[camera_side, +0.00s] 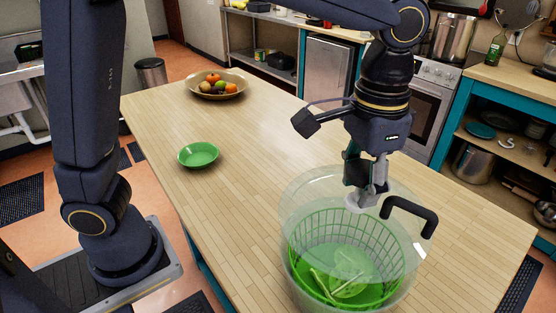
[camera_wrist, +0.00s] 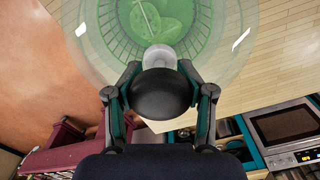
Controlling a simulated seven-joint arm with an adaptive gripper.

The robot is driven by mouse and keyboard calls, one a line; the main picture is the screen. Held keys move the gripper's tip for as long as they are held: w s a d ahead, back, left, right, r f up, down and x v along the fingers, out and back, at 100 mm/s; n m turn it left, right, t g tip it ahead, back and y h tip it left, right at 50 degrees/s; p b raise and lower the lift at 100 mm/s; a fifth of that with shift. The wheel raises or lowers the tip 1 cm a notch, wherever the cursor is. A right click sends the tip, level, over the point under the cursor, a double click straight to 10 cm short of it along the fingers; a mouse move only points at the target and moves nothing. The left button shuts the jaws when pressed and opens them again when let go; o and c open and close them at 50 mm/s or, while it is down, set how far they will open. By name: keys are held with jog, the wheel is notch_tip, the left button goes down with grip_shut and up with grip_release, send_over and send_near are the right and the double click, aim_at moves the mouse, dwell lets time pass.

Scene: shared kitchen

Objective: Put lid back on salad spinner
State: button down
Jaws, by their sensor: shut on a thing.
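The clear lid (camera_side: 308,195) is a wide see-through disc with a pale hub and a black handle (camera_side: 410,212). My gripper (camera_side: 365,190) is shut on the lid near its centre. In the wrist view my gripper (camera_wrist: 163,92) has its fingers on both sides of a dark rounded part beside the pale hub (camera_wrist: 160,57). The lid is over the salad spinner bowl (camera_side: 292,268), and their outlines overlap. I cannot tell whether the lid touches the rim. The green basket (camera_side: 330,240) and green leaves (camera_side: 345,283) show through it.
A wooden table (camera_side: 250,145) bears the spinner. A small green bowl (camera_side: 198,154) and a wide bowl of fruit (camera_side: 217,85) stand farther back on the left. The table between them and the spinner is clear. A stove (camera_side: 430,100) stands behind the table.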

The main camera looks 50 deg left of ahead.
aim_at(365, 171)
jog(key=shift+s+d, duration=0.25)
jog(key=shift+d, duration=0.05)
jog(key=shift+f, duration=2.85)
jog(key=shift+f, duration=0.6)
jog(key=c, duration=0.7)
grip_release()
jog(key=shift+r, duration=5.45)
